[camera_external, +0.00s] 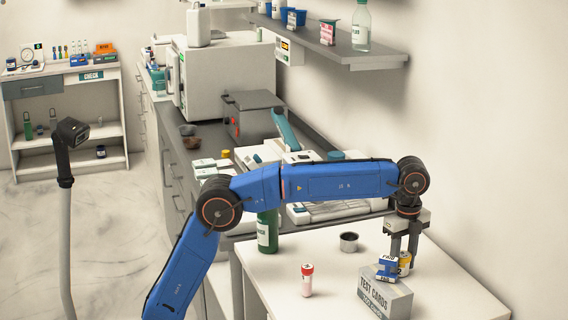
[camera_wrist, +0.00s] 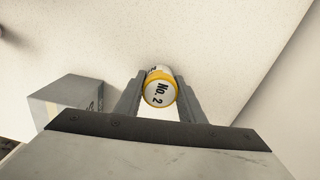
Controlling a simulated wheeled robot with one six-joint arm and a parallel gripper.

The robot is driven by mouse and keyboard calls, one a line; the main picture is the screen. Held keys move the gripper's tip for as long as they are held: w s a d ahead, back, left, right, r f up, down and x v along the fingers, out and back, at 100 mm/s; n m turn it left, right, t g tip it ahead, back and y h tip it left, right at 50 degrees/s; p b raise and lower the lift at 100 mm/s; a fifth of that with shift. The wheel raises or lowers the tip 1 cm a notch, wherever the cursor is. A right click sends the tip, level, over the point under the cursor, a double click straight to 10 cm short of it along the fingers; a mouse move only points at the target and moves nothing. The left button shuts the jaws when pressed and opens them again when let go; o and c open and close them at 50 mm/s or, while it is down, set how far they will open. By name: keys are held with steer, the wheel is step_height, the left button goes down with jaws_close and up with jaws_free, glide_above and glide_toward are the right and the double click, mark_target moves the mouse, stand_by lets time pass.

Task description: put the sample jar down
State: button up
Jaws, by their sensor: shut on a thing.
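The sample jar is a small yellow jar with a white top reading "No. 2", seen in the wrist view (camera_wrist: 160,92). My gripper (camera_wrist: 160,82) is shut on it, with one finger on each side. In the external view, the jar (camera_external: 405,264) shows between the fingers of my gripper (camera_external: 404,254), which points down over the right part of the white table (camera_external: 270,262). The "TEST CARDS" box and a blue item partly hide the jar there. I cannot tell whether its base touches the table.
The grey "TEST CARDS" box (camera_external: 385,293) stands close in front of the jar, with a blue-and-white item (camera_external: 387,268) at its top. A red-capped tube (camera_external: 307,280), a metal cup (camera_external: 349,242) and a green bottle (camera_external: 267,232) stand further left. A wall borders the right.

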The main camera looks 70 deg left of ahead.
mark_target(404, 254)
steer(key=shift+f, duration=0.1)
steer(key=o, duration=1)
steer(key=shift+o, duration=0.2)
step_height(404, 254, up, 11)
steer(key=shift+r, duration=0.55)
steer(key=shift+r, duration=0.1)
